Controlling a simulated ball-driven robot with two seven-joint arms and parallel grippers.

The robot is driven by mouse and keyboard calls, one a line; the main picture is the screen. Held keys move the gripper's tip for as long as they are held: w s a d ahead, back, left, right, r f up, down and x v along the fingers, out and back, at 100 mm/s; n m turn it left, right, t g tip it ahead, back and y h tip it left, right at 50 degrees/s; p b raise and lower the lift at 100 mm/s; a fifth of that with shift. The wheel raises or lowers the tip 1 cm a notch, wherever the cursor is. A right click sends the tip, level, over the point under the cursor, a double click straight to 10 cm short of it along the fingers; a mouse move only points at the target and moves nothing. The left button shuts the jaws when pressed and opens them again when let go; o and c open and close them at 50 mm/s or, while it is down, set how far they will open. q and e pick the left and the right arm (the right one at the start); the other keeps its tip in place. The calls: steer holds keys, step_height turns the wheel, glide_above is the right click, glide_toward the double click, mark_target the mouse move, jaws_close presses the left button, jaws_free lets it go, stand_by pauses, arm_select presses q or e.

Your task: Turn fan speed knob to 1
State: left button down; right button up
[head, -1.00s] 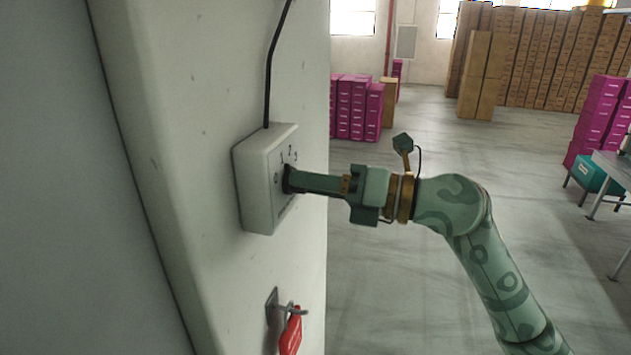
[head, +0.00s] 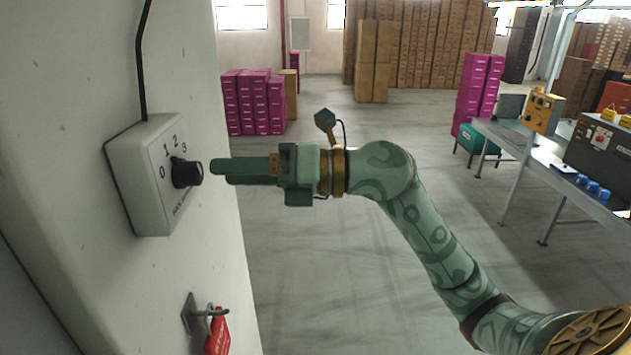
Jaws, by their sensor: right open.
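The fan speed knob (head: 188,173) is a black round knob on a white wall box (head: 150,200), at the left of the head view. The digits 0, 1, 2 and 3 run in an arc over its left and top. A dark tab juts from its upper left side toward the digits; I cannot tell exactly which digit it marks. My right gripper (head: 222,172) is open and empty, just right of the knob. Its fingers point at the knob, with a small gap between. My left gripper is out of view.
A black cable (head: 141,60) runs up from the box. A workbench (head: 540,160) with equipment stands at the right. Pink boxes (head: 253,100) are stacked behind. The floor between is clear.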

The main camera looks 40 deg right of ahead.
steer(key=b+v, duration=0.4)
steer(key=v, duration=0.7)
steer(key=shift+s+d+b, duration=0.15)
steer(key=shift+s+b, duration=0.05)
steer(key=shift+b, duration=0.2)
steer(key=shift+w, duration=0.1)
